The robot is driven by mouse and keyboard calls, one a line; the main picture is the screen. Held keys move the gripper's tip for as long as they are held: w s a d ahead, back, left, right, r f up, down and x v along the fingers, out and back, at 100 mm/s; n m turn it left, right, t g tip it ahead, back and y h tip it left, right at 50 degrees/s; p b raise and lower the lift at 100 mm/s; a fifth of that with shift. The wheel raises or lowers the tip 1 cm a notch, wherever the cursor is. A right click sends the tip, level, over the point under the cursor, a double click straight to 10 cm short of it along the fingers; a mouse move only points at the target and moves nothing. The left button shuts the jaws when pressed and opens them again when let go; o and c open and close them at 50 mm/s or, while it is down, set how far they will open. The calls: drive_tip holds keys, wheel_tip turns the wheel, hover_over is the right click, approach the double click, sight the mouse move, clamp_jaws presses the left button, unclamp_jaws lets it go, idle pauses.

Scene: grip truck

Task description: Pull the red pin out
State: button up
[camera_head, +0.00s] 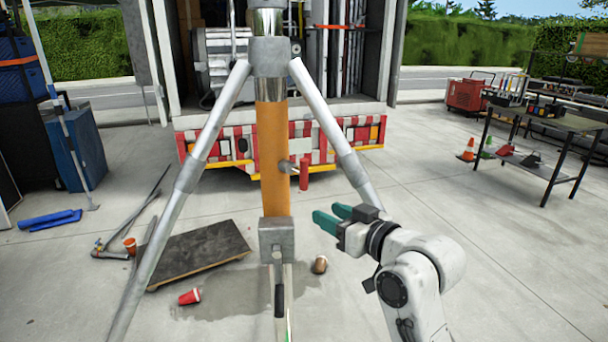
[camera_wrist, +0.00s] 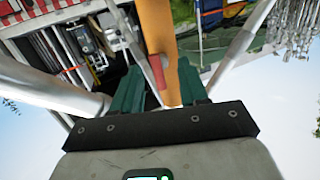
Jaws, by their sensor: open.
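The red pin (camera_head: 304,173) stands out on the right side of the orange post (camera_head: 272,150), with a grey stub beside it. In the wrist view the red pin (camera_wrist: 158,72) appears between the two teal fingers, beside the orange post (camera_wrist: 157,30). My gripper (camera_head: 326,214) is open and empty, below and to the right of the pin in the head view. Its fingers point left toward the post. In the wrist view my gripper (camera_wrist: 160,68) frames the pin, with no contact visible. How far the pin is in depth is hard to tell.
Grey tripod legs (camera_head: 335,130) slope down on both sides of the post. A dark board (camera_head: 200,255), a red cup (camera_head: 190,296) and a brown cup (camera_head: 320,265) lie on the ground. A truck (camera_head: 345,135) stands behind; a table (camera_head: 548,120) is at right.

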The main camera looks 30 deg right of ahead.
drive_tip(key=t, duration=0.1)
approach(307, 173)
drive_tip(key=shift+n, duration=0.3)
drive_tip(key=w+p, duration=0.1)
drive_tip(key=w, duration=0.6)
drive_tip(key=w+a+p, duration=0.1)
drive_tip(key=w, duration=0.3)
drive_tip(key=shift+f+p, duration=0.1)
drive_tip(key=shift+p, duration=0.25)
clamp_jaws()
